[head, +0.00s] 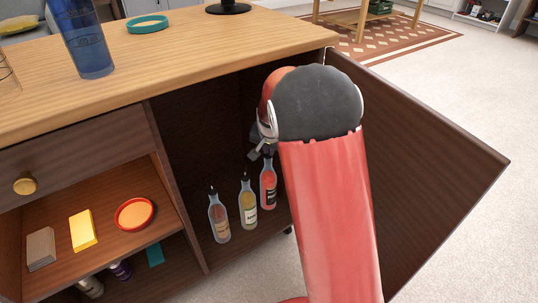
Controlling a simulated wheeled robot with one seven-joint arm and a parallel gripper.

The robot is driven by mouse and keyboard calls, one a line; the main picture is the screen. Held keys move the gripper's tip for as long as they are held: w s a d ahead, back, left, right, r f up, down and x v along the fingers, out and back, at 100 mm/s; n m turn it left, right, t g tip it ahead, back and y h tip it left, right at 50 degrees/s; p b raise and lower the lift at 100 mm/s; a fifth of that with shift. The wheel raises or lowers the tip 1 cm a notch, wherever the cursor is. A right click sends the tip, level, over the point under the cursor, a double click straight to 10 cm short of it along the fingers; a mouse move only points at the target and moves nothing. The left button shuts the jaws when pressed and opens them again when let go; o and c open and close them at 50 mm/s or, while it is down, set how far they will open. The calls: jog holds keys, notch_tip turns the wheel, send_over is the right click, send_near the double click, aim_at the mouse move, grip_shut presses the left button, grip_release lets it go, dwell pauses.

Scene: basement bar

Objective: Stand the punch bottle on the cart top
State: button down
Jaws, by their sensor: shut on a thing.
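Three small bottles stand in a row inside the cart's open right compartment. The red one, which looks like the punch bottle (268,187), is at the right end, though its label is too small to read. My gripper (262,156) is at the top of this red bottle, shut on its neck, and is partly hidden by my red and dark grey arm. The bottle is upright and appears to be at the compartment floor; I cannot tell whether it touches it. The cart top (190,55) is a light wood slab above the compartment.
A yellow bottle (247,206) and an orange-brown bottle (218,220) stand left of the red one. The cart door (425,160) is swung open at right. On the top are a blue tumbler (84,42), a green dish (147,24) and a black base (228,7).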

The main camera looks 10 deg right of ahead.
aim_at(269, 157)
jog(key=shift+w+d+r, duration=0.1)
jog(key=shift+w, duration=0.25)
jog(key=shift+f, duration=1.65)
jog(key=shift+f+b, duration=0.15)
jog(key=shift+b, duration=0.2)
jog(key=c, duration=1.6)
grip_release()
jog(key=shift+o, duration=0.2)
